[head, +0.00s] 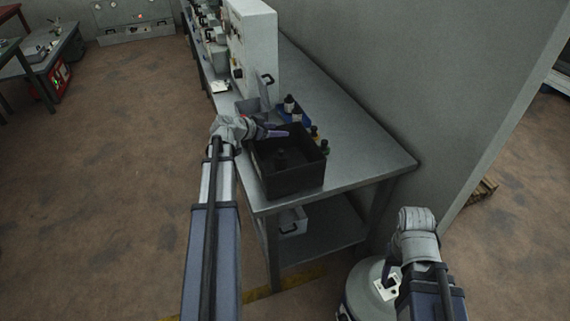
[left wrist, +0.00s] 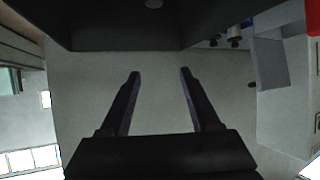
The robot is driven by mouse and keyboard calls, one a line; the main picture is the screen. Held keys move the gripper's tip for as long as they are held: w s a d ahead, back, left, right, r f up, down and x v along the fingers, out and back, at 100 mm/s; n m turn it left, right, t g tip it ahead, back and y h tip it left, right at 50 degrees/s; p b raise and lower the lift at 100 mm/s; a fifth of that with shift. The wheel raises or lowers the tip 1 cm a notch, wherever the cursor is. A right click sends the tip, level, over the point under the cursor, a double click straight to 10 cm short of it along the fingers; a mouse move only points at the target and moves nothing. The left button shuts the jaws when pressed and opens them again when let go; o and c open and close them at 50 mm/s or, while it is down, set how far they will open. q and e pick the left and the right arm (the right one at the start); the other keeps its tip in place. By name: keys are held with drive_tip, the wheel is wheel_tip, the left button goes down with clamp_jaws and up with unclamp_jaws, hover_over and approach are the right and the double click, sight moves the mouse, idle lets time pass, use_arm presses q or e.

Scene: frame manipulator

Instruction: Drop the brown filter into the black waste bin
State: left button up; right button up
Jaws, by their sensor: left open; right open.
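The black waste bin (head: 292,180) stands on the near end of the grey workbench. My left gripper (head: 278,133) is over the bin's back left part, with its fingers pointing right. In the left wrist view the two fingers (left wrist: 158,75) are spread wide with nothing between them. The dark bin wall (left wrist: 120,25) fills the top of that view. A small dark shape (head: 280,158) shows inside the bin; I cannot tell whether it is the brown filter. No clearly brown filter shows elsewhere. My right gripper (head: 388,284) hangs low at the lower right, apart from the bench.
A white cabinet (head: 253,50) rises on the bench (head: 365,150) farther back. A grey wall borders the bench.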

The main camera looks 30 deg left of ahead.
use_arm(q)
drive_tip(key=p+v, duration=0.3)
drive_tip(key=v, duration=0.5)
drive_tip(key=shift+p, duration=0.35)
drive_tip(key=shift+w+f, duration=0.1)
drive_tip(key=s+d+f+g, duration=0.1)
drive_tip(key=d+f+g, duration=0.15)
drive_tip(key=d, duration=0.65)
drive_tip(key=s+d+f+m+g+h, duration=0.1)
drive_tip(key=s+d+f+g, duration=0.15)
drive_tip(key=d, duration=0.65)
drive_tip(key=s+d+f+g, duration=0.1)
drive_tip(key=d+f+g, duration=0.15)
drive_tip(key=d, duration=0.55)
drive_tip(key=s+d+f+g+y, duration=0.2)
drive_tip(key=s+d+y, duration=0.1)
drive_tip(key=s+d, duration=0.4)
drive_tip(key=s+d+f+g+y, duration=0.1)
drive_tip(key=s+d+g+y, duration=0.1)
drive_tip(key=s+d, duration=0.5)
drive_tip(key=shift+s+f+n+y, duration=0.2)
drive_tip(key=shift+f+n+y, duration=0.2)
drive_tip(key=shift+y, duration=0.2)
